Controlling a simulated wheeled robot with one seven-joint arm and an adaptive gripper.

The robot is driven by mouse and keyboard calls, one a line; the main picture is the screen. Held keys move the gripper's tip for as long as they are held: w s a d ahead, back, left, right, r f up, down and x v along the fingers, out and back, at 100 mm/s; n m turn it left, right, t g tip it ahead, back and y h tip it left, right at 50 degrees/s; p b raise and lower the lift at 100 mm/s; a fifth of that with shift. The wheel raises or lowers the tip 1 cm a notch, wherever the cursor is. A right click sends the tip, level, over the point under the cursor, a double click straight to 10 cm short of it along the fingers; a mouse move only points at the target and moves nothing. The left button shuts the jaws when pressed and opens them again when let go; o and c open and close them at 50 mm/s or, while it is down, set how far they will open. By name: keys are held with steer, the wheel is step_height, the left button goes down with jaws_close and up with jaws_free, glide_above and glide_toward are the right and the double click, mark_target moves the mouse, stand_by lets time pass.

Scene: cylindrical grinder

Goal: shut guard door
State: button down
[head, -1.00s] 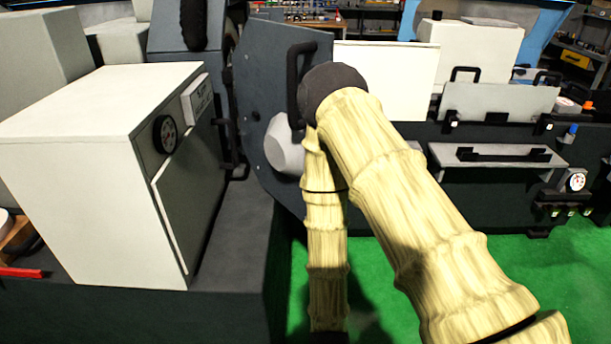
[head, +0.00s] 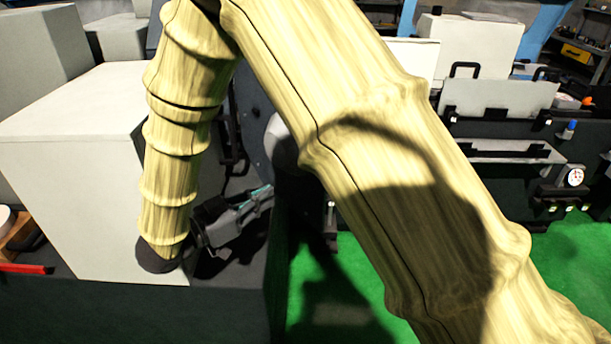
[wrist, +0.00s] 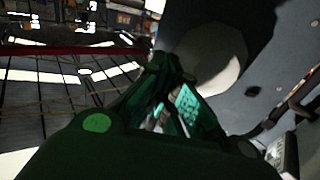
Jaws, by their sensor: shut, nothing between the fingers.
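The guard door, a dark grey panel (head: 252,112), stands upright behind my arm in the head view. A dark grey panel face (wrist: 278,60), which looks like the same door, fills the right side of the wrist view. My gripper (head: 268,190) is low in front of the door's lower part, pointing right. In the wrist view its fingertips (wrist: 163,65) are together with nothing between them. I cannot tell whether they touch the door.
A pale round part (head: 283,145) sits just above my fingertips, and it shows large in the wrist view (wrist: 207,58). A white box-shaped housing (head: 70,150) stands close on the left. Dark machine bed (head: 230,285) lies below. Green floor (head: 335,300) is open at front right.

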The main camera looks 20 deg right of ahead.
steer(key=p+x, duration=0.4)
steer(key=x, duration=1)
steer(key=shift+p, duration=0.35)
steer(key=shift+s, duration=0.1)
